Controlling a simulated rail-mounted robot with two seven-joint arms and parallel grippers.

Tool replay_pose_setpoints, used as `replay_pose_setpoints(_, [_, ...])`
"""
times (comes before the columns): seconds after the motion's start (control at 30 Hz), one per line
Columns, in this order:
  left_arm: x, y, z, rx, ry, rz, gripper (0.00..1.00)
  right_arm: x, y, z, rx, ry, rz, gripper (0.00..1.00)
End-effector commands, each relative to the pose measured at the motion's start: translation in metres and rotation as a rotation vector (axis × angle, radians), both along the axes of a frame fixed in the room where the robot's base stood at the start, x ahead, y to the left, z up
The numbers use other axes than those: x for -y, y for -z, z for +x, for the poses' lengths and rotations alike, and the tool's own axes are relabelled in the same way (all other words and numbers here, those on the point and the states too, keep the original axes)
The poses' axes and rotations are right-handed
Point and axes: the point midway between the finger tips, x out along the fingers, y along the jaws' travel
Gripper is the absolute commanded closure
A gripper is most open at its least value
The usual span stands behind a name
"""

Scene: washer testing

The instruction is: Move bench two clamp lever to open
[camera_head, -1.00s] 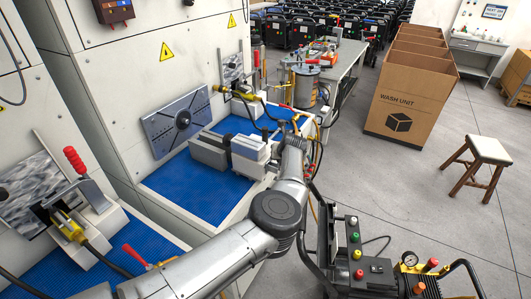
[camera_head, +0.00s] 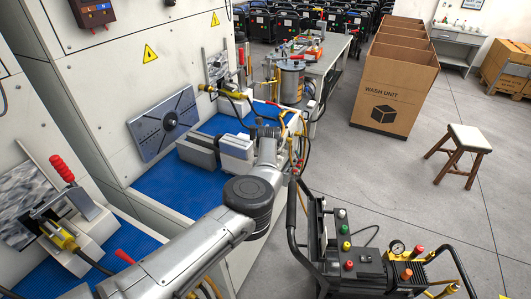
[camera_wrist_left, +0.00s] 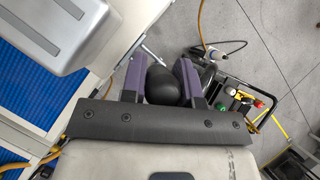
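My left arm crosses the head view from the bottom left, and its gripper end (camera_head: 268,132) is above the edge of the middle bench. In the left wrist view, the purple fingers of my left gripper (camera_wrist_left: 162,78) stand apart. A dark rounded shape shows between them; I cannot tell whether they touch it. A clamp lever with a red grip (camera_head: 62,168) stands up on the nearest bench at left, beside a yellow fitting. A farther clamp lever with a red grip (camera_head: 241,57) is upright on the farther bench. No bench numbers are readable. My right gripper is out of view.
The middle bench has a blue mat (camera_head: 165,187) and a grey vise (camera_head: 218,152). A control cart (camera_head: 360,262) with coloured buttons stands at right of my arm. A carton (camera_head: 393,90) and a stool (camera_head: 458,152) are on the floor, with open space around them.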

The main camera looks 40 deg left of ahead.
Motion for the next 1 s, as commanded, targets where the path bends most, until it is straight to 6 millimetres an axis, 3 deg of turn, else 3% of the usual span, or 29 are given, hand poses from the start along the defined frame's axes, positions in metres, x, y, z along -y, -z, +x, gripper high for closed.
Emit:
replay_pose_setpoints(0.27, [0.0, 0.001, -0.001, 0.001, -0.004, -0.003, 0.46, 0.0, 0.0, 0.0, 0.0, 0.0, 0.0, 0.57])
replay_pose_setpoints(0.63, [0.002, -0.006, -0.002, 0.001, -0.004, -0.001, 0.46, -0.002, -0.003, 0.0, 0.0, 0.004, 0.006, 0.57])
replay_pose_setpoints(1.0, [0.022, -0.048, -0.02, 0.003, -0.006, -0.003, 0.46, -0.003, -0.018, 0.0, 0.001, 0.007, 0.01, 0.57])
